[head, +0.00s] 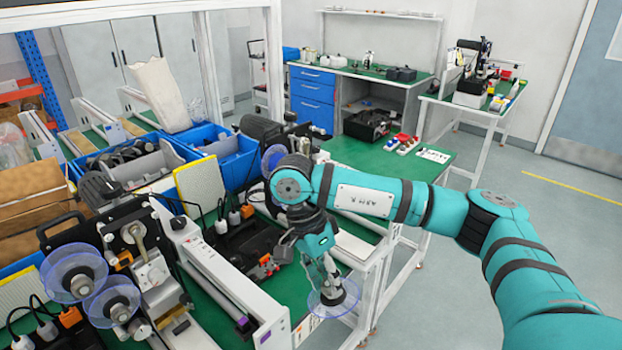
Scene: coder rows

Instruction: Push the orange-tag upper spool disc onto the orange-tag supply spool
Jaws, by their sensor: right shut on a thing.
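My right gripper (330,280) points down and is shut on a clear, bluish-purple spool disc (318,304). The disc has a dark hub and is held near the front right end of the coder row. At the left, a coder machine carries two clear blue-purple discs, an upper one (73,268) and a lower one (110,303). Another blue disc (267,158) shows at the middle coder, partly hidden behind my wrist. I cannot tell which spool bears the orange tag. My left gripper is not in view.
A long white conveyor rail (222,278) runs between the left coder and my gripper. A green bench (360,158) lies beyond my arm. The grey floor (440,290) at right is clear.

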